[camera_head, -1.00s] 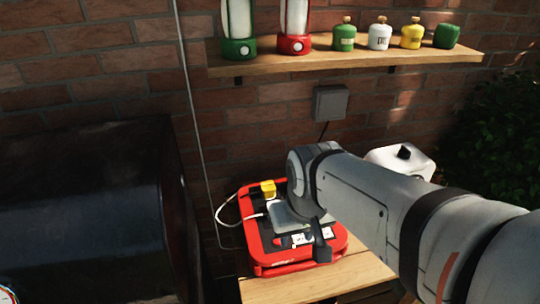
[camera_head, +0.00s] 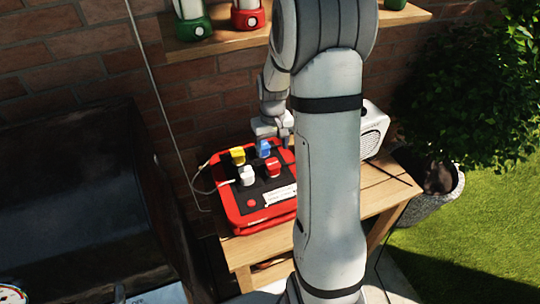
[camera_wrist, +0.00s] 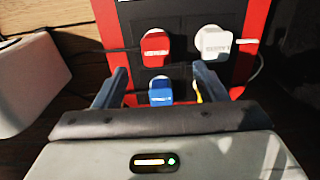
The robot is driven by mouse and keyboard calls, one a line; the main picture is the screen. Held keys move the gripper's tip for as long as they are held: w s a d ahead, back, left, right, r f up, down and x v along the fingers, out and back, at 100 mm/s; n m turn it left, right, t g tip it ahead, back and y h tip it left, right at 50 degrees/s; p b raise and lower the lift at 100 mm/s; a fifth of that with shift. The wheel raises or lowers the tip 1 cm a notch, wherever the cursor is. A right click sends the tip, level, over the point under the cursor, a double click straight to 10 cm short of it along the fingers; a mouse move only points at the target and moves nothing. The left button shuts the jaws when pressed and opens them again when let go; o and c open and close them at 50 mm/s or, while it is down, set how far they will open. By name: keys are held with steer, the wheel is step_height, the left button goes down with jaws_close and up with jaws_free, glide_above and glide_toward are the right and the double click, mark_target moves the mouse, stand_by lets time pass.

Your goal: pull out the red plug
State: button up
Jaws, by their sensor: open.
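The red plug (camera_head: 272,168) sits in the black top of a red-edged power box (camera_head: 240,221) on the wooden table. In the wrist view the red plug (camera_wrist: 156,48) is just beyond my fingertips, near the middle. My gripper (camera_wrist: 160,68) is open and empty, with one finger at each side of the blue plug (camera_wrist: 160,90), which is nearer to me than the red one. In the head view my gripper (camera_head: 272,137) is over the box's far edge. Whether the fingers touch any plug I cannot tell.
A white plug (camera_wrist: 213,43) is right of the red one. A yellow plug (camera_wrist: 198,92) is mostly hidden by my right finger; it shows clearly in the head view (camera_head: 237,156). A white appliance (camera_head: 374,132) stands right. A shelf (camera_head: 215,43) with lanterns hangs above.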

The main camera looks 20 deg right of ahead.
mark_target(273, 163)
steer(key=shift+w+d+f, duration=0.35)
steer(key=shift+d+f, duration=0.05)
steer(key=shift+f, duration=0.15)
steer(key=shift+f, duration=0.1)
step_height(273, 163, down, 9)
steer(key=b, duration=0.6)
stand_by(1.2)
steer(key=c, duration=1.4)
steer(key=shift+r, duration=0.25)
steer(key=shift+r, duration=0.1)
